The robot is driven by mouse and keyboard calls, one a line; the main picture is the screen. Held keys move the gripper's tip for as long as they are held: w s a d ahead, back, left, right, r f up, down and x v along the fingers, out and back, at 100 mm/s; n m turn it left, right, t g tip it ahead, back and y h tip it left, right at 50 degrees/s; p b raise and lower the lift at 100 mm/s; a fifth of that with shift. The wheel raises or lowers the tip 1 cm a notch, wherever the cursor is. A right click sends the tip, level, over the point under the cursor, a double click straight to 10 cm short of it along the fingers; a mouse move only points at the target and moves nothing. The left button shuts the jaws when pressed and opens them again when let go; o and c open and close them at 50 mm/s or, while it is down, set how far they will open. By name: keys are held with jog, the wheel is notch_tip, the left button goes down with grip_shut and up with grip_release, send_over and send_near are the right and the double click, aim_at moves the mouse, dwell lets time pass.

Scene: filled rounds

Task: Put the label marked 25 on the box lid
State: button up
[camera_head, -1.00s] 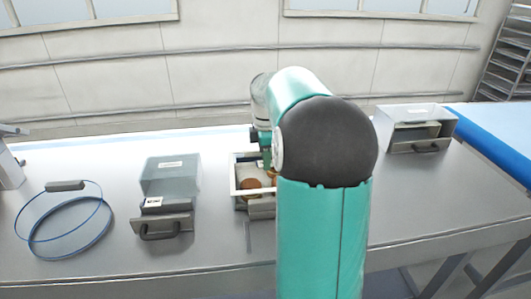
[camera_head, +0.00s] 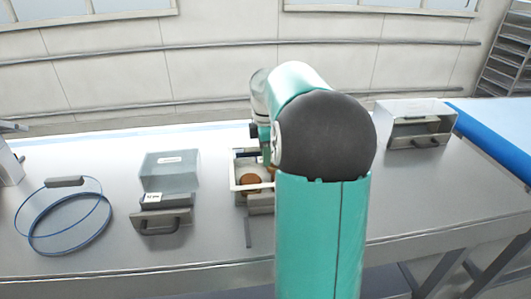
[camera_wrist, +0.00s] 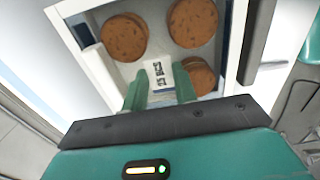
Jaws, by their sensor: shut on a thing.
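In the wrist view my gripper (camera_wrist: 159,90) is shut on a small white label (camera_wrist: 157,70) with dark printed marks. The marks are too small to read surely. The label is at the front of an open white-rimmed box (camera_wrist: 233,60), among several round brown biscuits (camera_wrist: 124,38). I cannot tell whether it touches the box or the biscuits. In the head view the box (camera_head: 236,187) stands mid-table, partly behind my arm, and my gripper's fingers are hidden. I cannot make out a separate lid for certain.
A clear-topped case with a handled drawer (camera_head: 161,221) and a white tag (camera_head: 153,198) stands left. A blue cable loop (camera_head: 70,252) lies farther left. The grey table (camera_head: 405,195) is bare at right front.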

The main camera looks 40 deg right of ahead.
jog(key=shift+f, duration=0.3)
jog(key=o, duration=1.2)
jog(key=shift+r, duration=3.5)
jog(key=shift+c, duration=0.2)
